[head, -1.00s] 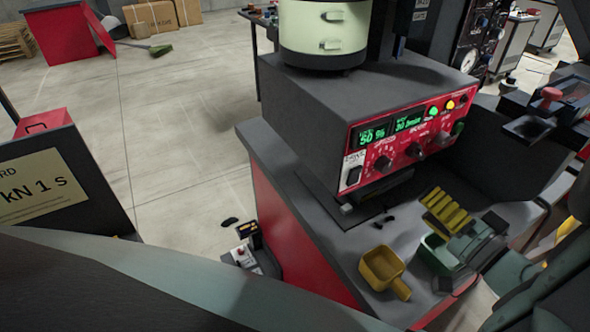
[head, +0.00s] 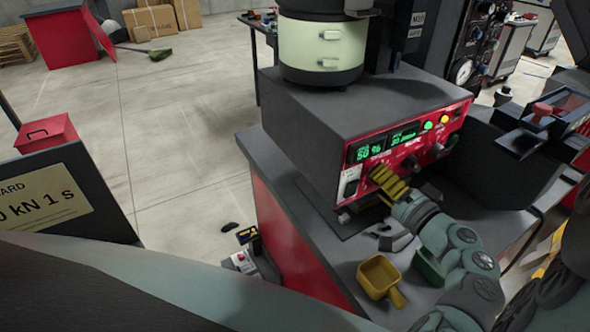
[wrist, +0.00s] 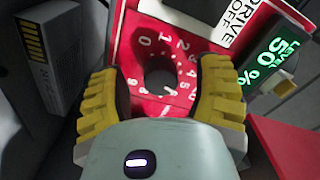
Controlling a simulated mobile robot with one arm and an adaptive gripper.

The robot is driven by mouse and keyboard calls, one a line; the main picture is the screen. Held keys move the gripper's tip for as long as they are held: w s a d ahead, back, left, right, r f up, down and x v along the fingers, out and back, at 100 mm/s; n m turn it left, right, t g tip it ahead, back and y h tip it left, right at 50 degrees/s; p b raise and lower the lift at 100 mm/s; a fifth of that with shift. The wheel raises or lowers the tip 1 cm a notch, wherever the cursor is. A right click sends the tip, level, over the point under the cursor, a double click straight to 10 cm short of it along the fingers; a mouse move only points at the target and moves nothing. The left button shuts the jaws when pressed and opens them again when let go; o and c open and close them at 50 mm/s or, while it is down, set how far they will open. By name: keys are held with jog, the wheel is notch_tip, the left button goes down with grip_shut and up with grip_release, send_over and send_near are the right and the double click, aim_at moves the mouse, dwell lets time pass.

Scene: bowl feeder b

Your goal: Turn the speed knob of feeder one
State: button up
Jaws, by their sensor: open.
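The feeder's red front panel (head: 440,150) is on a dark box under a pale green bowl (head: 322,48). In the wrist view, a dark round knob (wrist: 160,76) sits on a red dial with white digits, beside a green display (wrist: 264,62) reading level 50 %. My gripper (head: 385,183) is at the panel's lower left and hides this knob in the head view. In the wrist view its yellow fingers (wrist: 160,88) are open, one on each side of the knob, with visible gaps. Another dark knob (head: 412,163) is further right. I cannot read which is labelled speed.
A yellow scoop (head: 379,277) and a green container (head: 429,268) are on the grey bench below. A switch marked drive off (wrist: 240,22) is near the dial.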

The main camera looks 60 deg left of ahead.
jog(key=shift+o, duration=0.4)
grip_shut()
